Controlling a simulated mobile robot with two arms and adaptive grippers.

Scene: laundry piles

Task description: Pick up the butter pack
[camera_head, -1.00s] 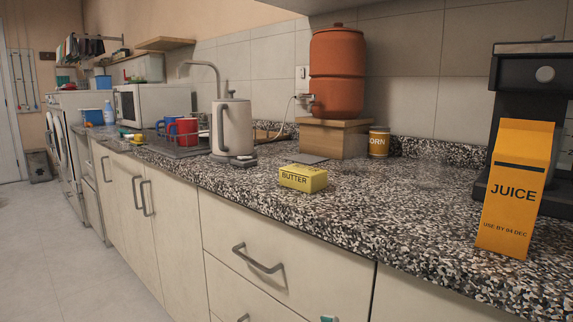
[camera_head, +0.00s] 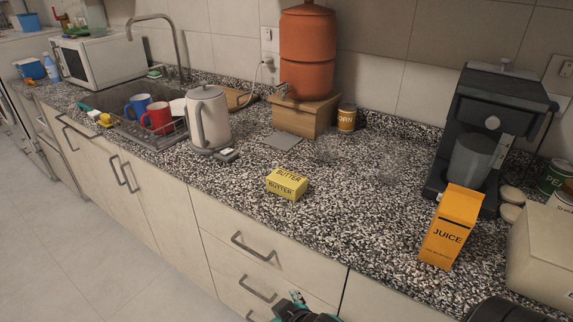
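The yellow butter pack (camera_head: 287,184) lies flat on the speckled countertop (camera_head: 345,215), near its front edge and a little left of the middle of the head view. Nothing touches it. Part of one of my arms (camera_head: 300,311) shows at the bottom edge, below the counter front. A dark part of mine (camera_head: 505,310) shows at the bottom right.
An orange juice carton (camera_head: 450,228) and a coffee machine (camera_head: 480,135) stand to the right. A kettle (camera_head: 207,118) stands to the left. A corn can (camera_head: 346,118) and a wooden stand (camera_head: 301,117) are behind. Counter around the butter is mostly clear.

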